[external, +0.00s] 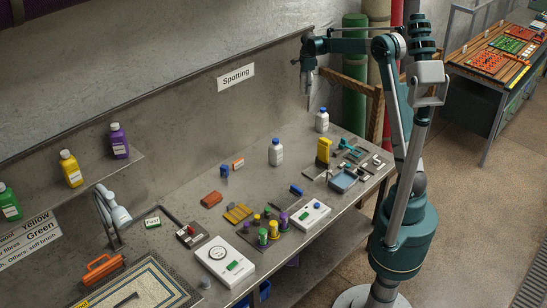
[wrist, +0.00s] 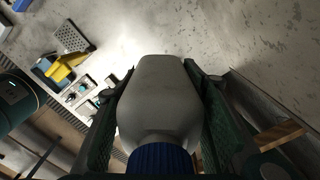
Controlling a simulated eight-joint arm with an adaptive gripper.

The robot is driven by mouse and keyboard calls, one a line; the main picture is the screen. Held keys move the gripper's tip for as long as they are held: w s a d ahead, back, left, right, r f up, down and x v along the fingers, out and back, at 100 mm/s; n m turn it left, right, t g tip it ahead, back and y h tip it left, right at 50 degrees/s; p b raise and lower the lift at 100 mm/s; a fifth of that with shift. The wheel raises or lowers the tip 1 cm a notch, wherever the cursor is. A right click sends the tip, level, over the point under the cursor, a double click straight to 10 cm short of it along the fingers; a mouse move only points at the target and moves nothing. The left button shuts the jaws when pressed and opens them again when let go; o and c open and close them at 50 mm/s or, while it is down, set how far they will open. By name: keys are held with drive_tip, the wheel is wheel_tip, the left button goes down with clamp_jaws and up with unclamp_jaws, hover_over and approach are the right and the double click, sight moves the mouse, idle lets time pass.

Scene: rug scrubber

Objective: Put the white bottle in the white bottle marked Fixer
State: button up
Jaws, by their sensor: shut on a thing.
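In the wrist view, a white bottle (wrist: 160,95), greyish in shade, with a blue cap (wrist: 160,160) is between the pads of my gripper (wrist: 155,100). My gripper is shut on it, with the cap nearest the camera. In the external view, my gripper (external: 309,85) hangs high above the back right of the bench; the bottle in it is hard to make out there. That view shows one white blue-capped bottle (external: 276,153) upright near the wall and another (external: 322,122) farther right. Their small labels are unreadable, so I cannot tell which says Fixer.
The wall rises behind, with a Spotting sign (external: 236,77). A shelf at left holds coloured bottles.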

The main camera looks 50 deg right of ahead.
drive_tip(key=s+d+m, duration=0.2)
drive_tip(key=d, duration=1.1)
drive_tip(key=shift+s+d+f+p, duration=0.1)
drive_tip(key=shift+d+f+p, duration=0.1)
drive_tip(key=shift+f, duration=0.7)
drive_tip(key=shift+s+d+f+p, duration=0.1)
drive_tip(key=shift+d+f, duration=0.05)
drive_tip(key=shift+f, duration=0.7)
drive_tip(key=shift+s+d+f+p, duration=0.1)
drive_tip(key=shift+d+f+p, duration=0.1)
drive_tip(key=shift+f, duration=0.7)
drive_tip(key=shift+w+f, duration=0.1)
drive_tip(key=shift+f, duration=3.05)
drive_tip(key=shift+f, duration=1.85)
drive_tip(key=shift+f, duration=0.15)
